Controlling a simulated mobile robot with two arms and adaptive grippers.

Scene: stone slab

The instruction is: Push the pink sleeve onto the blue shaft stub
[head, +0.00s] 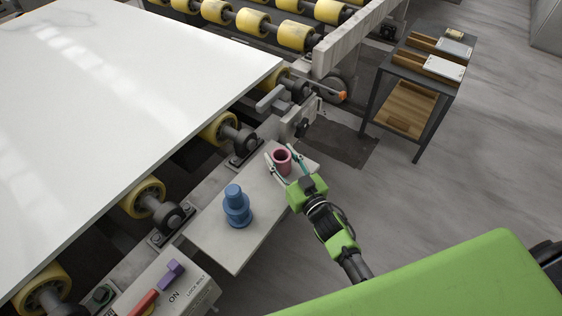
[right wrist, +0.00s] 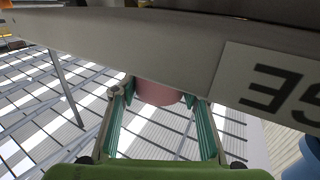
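The pink sleeve (head: 282,163) stands upright on the far part of a grey plate, its open top showing. My right gripper (head: 281,156) reaches in from the lower right, with one finger on each side of the sleeve. In the right wrist view the sleeve (right wrist: 158,93) shows between the spread fingers (right wrist: 158,95), with what look like narrow gaps at its sides. The blue shaft stub (head: 237,207) stands upright and stepped on the same plate, nearer and to the left, with nothing around it. Part of it shows at the lower right of the wrist view (right wrist: 303,162). My left gripper is out of view.
The grey plate (head: 218,245) has bare room between sleeve and stub. A white stone slab (head: 120,90) on yellow rollers lies to the left. A control box (head: 187,293) with red and purple handles stands at the near end. A dark cart (head: 420,85) stands at the upper right.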

